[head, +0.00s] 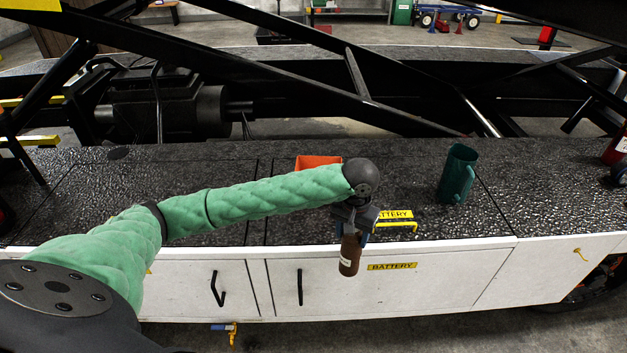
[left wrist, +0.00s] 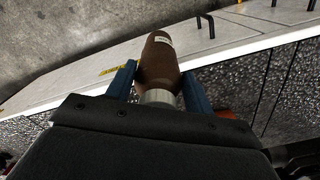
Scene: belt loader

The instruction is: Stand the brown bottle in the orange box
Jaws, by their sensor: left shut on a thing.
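The brown bottle (head: 349,256) is held in my left gripper (head: 355,228), in front of the white cabinet side. The fingers are shut on it, and it hangs below them, slightly tilted in the head view. In the left wrist view the bottle (left wrist: 160,62) sits between the two blue fingers (left wrist: 158,88), with a pale cap or neck end toward the palm and a small white label. The orange box (head: 318,162) stands on the dark deck behind my left forearm, which hides most of it. My right gripper does not show.
A teal mug-like container (head: 458,174) stands on the deck to the right of the gripper. A yellow handle (head: 397,225) is by the battery label near the deck's front edge. Black diagonal beams (head: 330,85) cross above the deck's back. A red object (head: 615,148) is at far right.

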